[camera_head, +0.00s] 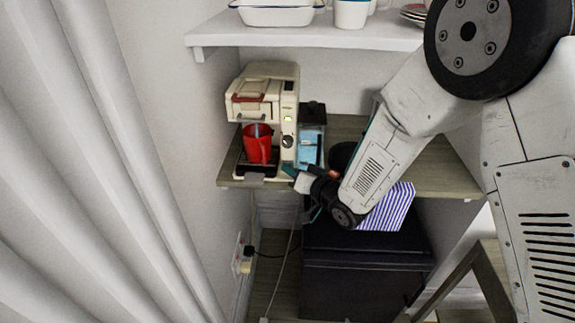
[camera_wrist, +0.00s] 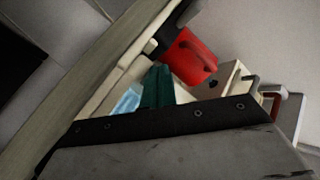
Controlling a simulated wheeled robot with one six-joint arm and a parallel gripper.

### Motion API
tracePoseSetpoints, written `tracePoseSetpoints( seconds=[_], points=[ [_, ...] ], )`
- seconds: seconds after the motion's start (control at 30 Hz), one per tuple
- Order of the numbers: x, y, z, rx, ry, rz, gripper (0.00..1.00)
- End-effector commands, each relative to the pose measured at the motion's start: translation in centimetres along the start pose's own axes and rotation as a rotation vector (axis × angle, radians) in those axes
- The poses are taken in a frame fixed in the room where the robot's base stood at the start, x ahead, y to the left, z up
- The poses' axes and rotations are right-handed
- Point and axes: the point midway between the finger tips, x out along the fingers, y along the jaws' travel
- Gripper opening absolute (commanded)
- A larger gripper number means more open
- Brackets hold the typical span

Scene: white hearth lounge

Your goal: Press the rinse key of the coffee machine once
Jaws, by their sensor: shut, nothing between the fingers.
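The cream coffee machine (camera_head: 268,90) stands on the wooden shelf at the left, against the wall. Its front panel on the right side carries a round dial (camera_head: 288,141) and small marks; I cannot tell which is the rinse key. A red mug (camera_head: 257,144) stands on its drip tray; the mug also shows in the wrist view (camera_wrist: 190,58). My gripper (camera_head: 289,171) is shut and empty, just in front of the machine's lower right corner. In the wrist view its teal fingertips (camera_wrist: 157,86) are together, with the machine beyond them. Whether they touch it is unclear.
A blue water tank (camera_head: 312,142) stands right of the machine. A white shelf (camera_head: 300,35) with dishes is above, a black cabinet (camera_head: 365,275) below. White curtains (camera_head: 90,170) fill the left.

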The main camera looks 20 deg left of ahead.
Motion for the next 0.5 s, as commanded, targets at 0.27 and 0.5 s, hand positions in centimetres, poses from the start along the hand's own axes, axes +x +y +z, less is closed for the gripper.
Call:
tracePoseSetpoints(
  seconds=[0.27,0.5],
  points=[
    [-0.94,-0.64,0.66,0.001,0.000,0.001,0.00],
    [-0.97,-0.67,0.69,0.000,0.000,0.000,0.00]
  ],
)
